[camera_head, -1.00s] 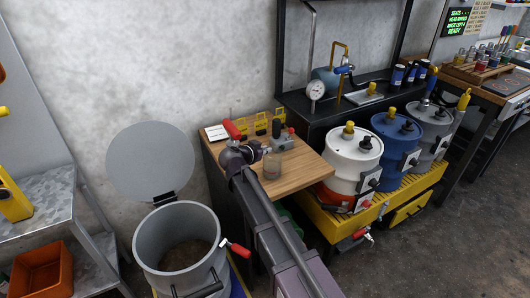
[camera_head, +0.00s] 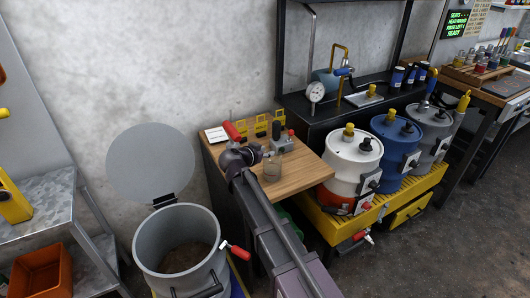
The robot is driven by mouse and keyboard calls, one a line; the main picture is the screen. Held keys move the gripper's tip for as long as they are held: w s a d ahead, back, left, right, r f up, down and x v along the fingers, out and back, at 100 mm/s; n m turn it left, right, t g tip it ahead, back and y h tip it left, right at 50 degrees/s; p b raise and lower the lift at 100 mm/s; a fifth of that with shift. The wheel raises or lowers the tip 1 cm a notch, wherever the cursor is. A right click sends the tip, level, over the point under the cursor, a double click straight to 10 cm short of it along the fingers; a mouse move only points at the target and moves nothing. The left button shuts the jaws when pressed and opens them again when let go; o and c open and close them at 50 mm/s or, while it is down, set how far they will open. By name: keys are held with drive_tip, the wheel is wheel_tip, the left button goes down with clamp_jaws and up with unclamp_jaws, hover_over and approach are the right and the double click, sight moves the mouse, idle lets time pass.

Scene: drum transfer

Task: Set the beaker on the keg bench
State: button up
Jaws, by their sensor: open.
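The clear glass beaker (camera_head: 272,169) stands upright on the wooden top of a bench (camera_head: 302,176) beside the kegs, near the middle of the view. My gripper (camera_head: 264,156) is open at the end of my arm, just behind and left of the beaker. Its fingers are small and dark here, and I cannot tell whether they touch the glass. Part of the bench top is hidden behind my arm.
A red-handled item (camera_head: 232,131), a white card (camera_head: 216,134) and a yellow rack (camera_head: 262,129) are at the bench's back. White (camera_head: 352,160) and blue (camera_head: 394,147) kegs stand right on a yellow pallet (camera_head: 330,212). An open grey drum (camera_head: 178,250) is front left.

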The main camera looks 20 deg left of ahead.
drive_tip(key=p+v, duration=0.4)
drive_tip(key=v, duration=0.8)
drive_tip(key=shift+r, duration=0.1)
idle(0.6)
drive_tip(key=w+d+f+g, duration=0.1)
drive_tip(key=d+f+g, duration=0.2)
drive_tip(key=d, duration=0.6)
drive_tip(key=w+d+f+g+h, duration=0.1)
drive_tip(key=d+f+g, duration=0.1)
drive_tip(key=d, duration=0.8)
drive_tip(key=w+d+f+g, duration=0.1)
drive_tip(key=d+f+g, duration=0.2)
drive_tip(key=d, duration=0.6)
drive_tip(key=s+d+f+n+g+y, duration=0.1)
drive_tip(key=s+d, duration=0.4)
drive_tip(key=d, duration=0.5)
drive_tip(key=s+d+f+n+g+y, duration=0.2)
drive_tip(key=s+d+g+y, duration=0.1)
drive_tip(key=d, duration=0.7)
drive_tip(key=s+g, duration=0.1)
drive_tip(key=s, duration=0.1)
drive_tip(key=shift+s+d+f+n+y, duration=0.25)
drive_tip(key=shift+d+n+y, duration=0.05)
drive_tip(key=shift+d+y, duration=0.1)
drive_tip(key=shift+a, duration=0.1)
